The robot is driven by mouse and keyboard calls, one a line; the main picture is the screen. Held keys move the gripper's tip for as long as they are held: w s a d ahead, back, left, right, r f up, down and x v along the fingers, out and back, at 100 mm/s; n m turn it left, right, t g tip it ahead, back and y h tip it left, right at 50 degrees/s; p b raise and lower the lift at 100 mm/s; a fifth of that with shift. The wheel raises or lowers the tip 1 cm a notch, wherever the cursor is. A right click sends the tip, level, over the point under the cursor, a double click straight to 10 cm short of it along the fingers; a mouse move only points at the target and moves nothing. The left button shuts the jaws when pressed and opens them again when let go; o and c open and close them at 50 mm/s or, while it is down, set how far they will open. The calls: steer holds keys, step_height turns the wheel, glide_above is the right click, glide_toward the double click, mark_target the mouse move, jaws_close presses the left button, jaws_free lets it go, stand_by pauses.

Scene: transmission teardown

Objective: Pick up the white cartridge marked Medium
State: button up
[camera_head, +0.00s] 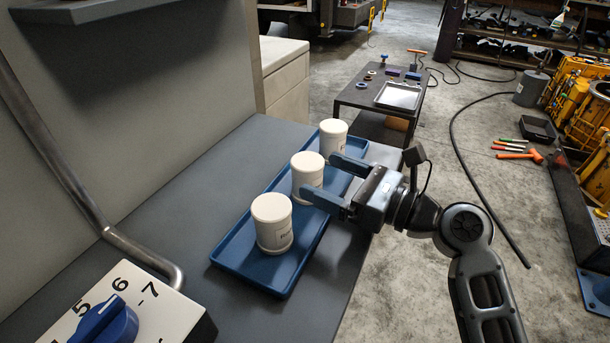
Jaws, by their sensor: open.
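Three white lidded cartridges stand upright in a row on a blue tray (228,252). The near cartridge (272,223) carries small dark print that I cannot read clearly. The middle cartridge (308,174) has its lower right side partly hidden by a finger of my gripper. The far cartridge (333,137) stands at the tray's back end. I cannot read "Medium" on any of them. My gripper (318,174) is open, with two blue fingers pointing left at the middle cartridge. One fingertip is by its near side, the other by its far right side. I cannot tell whether they touch it.
The tray lies on a grey bench (180,205) against a wall panel. A box with a blue dial (105,318) stands at the near left, beside a bent metal pipe (145,258). A low dark table (350,97) with small parts stands behind.

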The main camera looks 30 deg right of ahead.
mark_target(322, 174)
steer(key=x, duration=0.4)
steer(key=shift+w+a+r, duration=0.1)
steer(key=shift+w+a, duration=0.1)
steer(key=shift+w, duration=0.15)
steer(key=c, duration=1.1)
